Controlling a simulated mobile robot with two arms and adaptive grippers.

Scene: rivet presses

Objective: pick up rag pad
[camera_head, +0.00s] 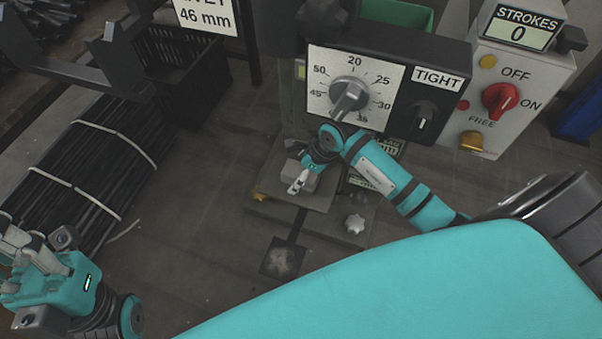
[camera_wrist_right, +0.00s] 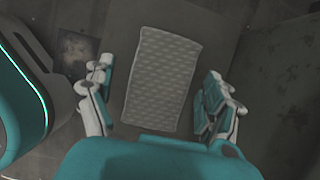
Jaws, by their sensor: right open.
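The rag pad (camera_wrist_right: 162,72) is a pale grey quilted rectangle lying flat on a plate in the right wrist view. In the head view the pad (camera_head: 312,182) shows only in part, beneath my right gripper. My right gripper (camera_wrist_right: 157,97) is open, with one finger on each side of the pad and visible gaps between them. In the head view my right gripper (camera_head: 300,180) is over the press plate and hides part of the pad. My left gripper (camera_head: 28,262) is at the lower left, far from the pad; its jaw opening is unclear.
The press panel with a dial (camera_head: 349,95) stands just behind the plate (camera_head: 290,213). A control box with a red knob (camera_head: 500,100) is at right. Bundled black rods (camera_head: 90,165) lie at left.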

